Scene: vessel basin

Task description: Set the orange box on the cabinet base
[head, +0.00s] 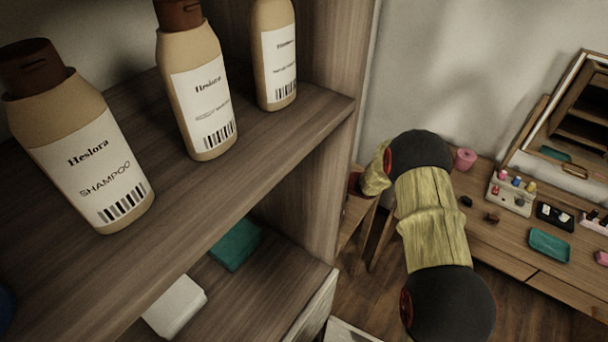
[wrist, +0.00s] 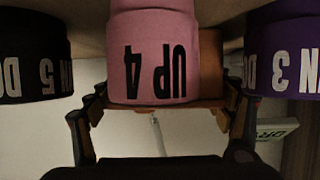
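The orange box (wrist: 210,72) shows in the dim wrist view as an orange-brown block, partly hidden behind a pink container (wrist: 153,55) marked "UP 4". My gripper (wrist: 163,103) has its fingers spread wide on either side of the box's visible edge. I cannot tell whether they touch it. The box and gripper are not visible in the head view. The cabinet's lower board (head: 268,292) shows there below the bottle shelf, with a white block (head: 175,306) and a teal box (head: 236,243) on it.
A black container (wrist: 35,55) and a purple one (wrist: 285,55) flank the pink one. Several tan bottles (head: 92,150) stand on the upper shelf (head: 235,165). A wooden dressing table (head: 500,250) with small items stands at the right.

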